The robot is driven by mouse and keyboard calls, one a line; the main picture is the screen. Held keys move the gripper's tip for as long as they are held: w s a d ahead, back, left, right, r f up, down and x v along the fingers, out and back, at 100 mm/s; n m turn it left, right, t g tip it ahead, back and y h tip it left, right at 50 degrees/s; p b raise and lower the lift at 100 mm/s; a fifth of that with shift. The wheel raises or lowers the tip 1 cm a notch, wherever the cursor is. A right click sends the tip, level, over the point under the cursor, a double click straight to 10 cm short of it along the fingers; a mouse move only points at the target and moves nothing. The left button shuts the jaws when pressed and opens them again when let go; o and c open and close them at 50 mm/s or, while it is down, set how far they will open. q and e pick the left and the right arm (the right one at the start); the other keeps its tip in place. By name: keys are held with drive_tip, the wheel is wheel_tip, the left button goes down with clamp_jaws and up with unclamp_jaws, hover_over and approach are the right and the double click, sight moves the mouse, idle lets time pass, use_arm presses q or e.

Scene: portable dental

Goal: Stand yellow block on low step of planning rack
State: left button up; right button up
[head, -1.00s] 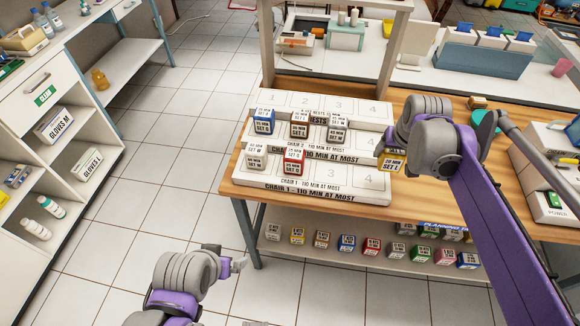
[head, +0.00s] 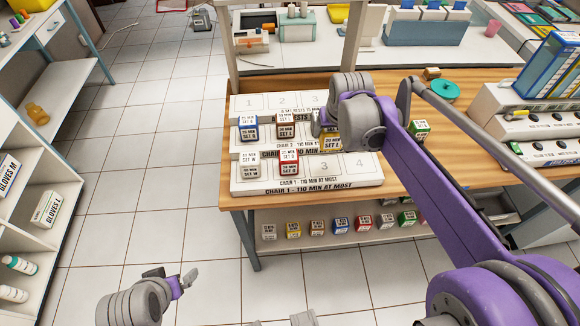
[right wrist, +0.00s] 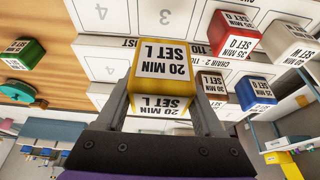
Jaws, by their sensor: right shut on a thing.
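The yellow block (head: 331,143), labelled 20 MIN SET L, is held in my right gripper (right wrist: 165,95). In the right wrist view the yellow block (right wrist: 164,68) sits between the two fingers. In the head view the gripper and block are over the right half of the white stepped planning rack (head: 305,185), with my wrist hiding part of it. On the rack's low step a white block (head: 249,166) and a red block (head: 289,162) stand at the left; numbers 3 and 4 show bare. My left gripper (head: 176,281) hangs low over the floor, apart from the rack.
A blue block (head: 248,128) and a brown block (head: 286,125) stand on the middle step. A green block (head: 420,130) is on the wooden table right of the rack. Several coloured blocks line the shelf below. White cases (head: 530,110) stand farther right.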

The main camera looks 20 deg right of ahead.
drive_tip(key=shift+a, duration=0.15)
wheel_tip(320, 180, down, 10)
drive_tip(key=shift+b, duration=0.45)
drive_tip(key=shift+f, duration=0.15)
drive_tip(key=o, duration=1.4)
drive_tip(key=shift+o, duration=0.2)
